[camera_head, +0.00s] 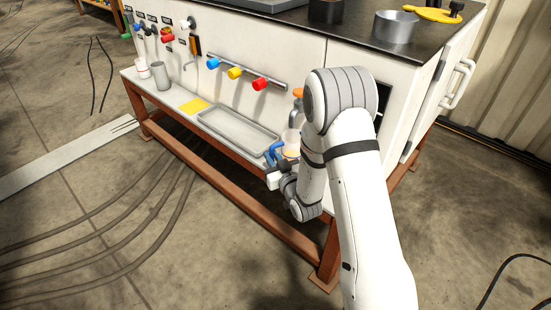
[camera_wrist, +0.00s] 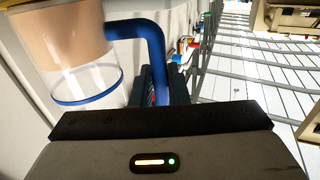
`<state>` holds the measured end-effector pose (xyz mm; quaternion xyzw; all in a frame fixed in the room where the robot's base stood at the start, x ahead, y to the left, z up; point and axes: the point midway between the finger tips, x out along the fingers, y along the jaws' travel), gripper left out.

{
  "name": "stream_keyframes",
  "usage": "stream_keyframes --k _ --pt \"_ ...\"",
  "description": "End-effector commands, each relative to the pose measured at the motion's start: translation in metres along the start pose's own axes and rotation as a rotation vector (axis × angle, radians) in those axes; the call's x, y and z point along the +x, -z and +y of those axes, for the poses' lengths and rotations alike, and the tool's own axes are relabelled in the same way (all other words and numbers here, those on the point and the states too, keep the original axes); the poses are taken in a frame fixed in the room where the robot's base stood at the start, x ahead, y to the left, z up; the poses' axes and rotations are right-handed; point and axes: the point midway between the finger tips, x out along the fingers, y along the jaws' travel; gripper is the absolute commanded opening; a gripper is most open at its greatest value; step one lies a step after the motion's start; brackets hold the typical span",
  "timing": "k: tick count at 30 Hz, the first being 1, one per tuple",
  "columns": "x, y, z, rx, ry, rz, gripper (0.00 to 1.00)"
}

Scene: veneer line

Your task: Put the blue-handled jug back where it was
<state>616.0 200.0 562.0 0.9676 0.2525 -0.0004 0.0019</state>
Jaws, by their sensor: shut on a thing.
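The blue-handled jug (camera_head: 292,140) is a clear vessel at the right end of the low shelf, partly hidden behind my arm. In the wrist view, the jug (camera_wrist: 75,65) is at the upper left, with a blue ring at one end and a tan band at the other. Its blue handle (camera_wrist: 150,40) runs down between the dark jaws. My gripper (camera_head: 272,166) is shut on this handle at the shelf's front edge. I cannot tell whether the jug's base touches the shelf.
A grey tray (camera_head: 238,133) lies left of the jug, then a yellow square (camera_head: 194,106), a grey cup (camera_head: 162,76) and a white cup (camera_head: 143,69). Blue, yellow and red taps (camera_head: 260,84) stick out from the panel above. A metal pot (camera_head: 396,27) stands on the dark top.

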Motion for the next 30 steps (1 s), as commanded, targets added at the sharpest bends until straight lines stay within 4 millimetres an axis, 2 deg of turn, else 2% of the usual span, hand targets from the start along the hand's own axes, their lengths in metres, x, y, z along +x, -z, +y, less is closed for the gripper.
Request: stream_keyframes --k 1,2,9,20,23,30 --pt "0.0 -0.003 0.0 -0.001 0.001 0.002 0.0" --pt "0.0 -0.002 0.0 0.0 0.001 0.0 0.16" --pt "0.0 -0.001 -0.001 0.0 0.001 0.0 0.35" --pt "0.0 0.004 -0.001 0.0 0.002 0.0 0.36" --pt "-0.017 0.002 0.0 0.001 -0.001 -0.004 0.36" --pt "-0.07 0.002 0.0 0.002 -0.001 -0.005 0.36"
